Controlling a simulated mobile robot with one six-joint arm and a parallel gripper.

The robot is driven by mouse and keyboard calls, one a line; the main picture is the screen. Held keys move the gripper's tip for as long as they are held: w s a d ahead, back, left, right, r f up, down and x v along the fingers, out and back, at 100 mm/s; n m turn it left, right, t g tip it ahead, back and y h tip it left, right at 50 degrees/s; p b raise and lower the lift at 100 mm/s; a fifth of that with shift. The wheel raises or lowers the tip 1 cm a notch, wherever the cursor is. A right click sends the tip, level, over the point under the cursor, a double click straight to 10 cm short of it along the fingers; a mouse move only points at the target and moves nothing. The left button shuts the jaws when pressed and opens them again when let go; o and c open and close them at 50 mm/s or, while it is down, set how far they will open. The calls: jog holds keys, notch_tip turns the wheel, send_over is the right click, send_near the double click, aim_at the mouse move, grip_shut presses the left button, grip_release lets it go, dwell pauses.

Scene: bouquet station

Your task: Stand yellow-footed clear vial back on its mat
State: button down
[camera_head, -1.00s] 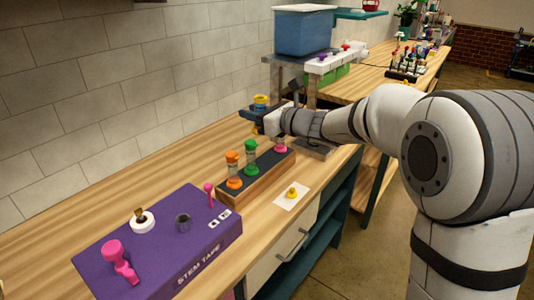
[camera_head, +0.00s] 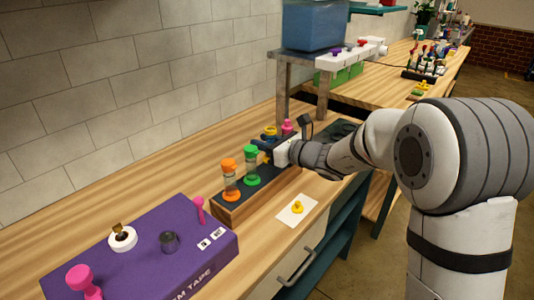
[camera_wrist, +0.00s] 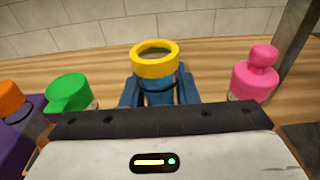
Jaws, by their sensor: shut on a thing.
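My gripper (camera_head: 264,145) is shut on the clear vial, whose open yellow rim (camera_head: 270,131) points up between the blue fingers. In the wrist view the yellow rim (camera_wrist: 155,58) looks upright or nearly so, and the fingers hide most of the body. The vial is at the wooden rack with a dark top (camera_head: 224,211), between the green-capped vial (camera_head: 251,166) and the pink-capped vial (camera_head: 287,127). I cannot tell whether its foot touches the rack.
An orange-capped vial (camera_head: 230,179) stands at the rack's near end. A purple box (camera_head: 140,255) with several small items lies at the left front. A metal shelf leg (camera_head: 282,95) rises behind the gripper. Bare bench lies between box and wall.

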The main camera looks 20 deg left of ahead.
jog(key=shift+s+a+f, duration=0.1)
jog(key=shift+f, duration=1.35)
jog(key=shift+f, duration=0.1)
jog(key=c, duration=1.1)
grip_release()
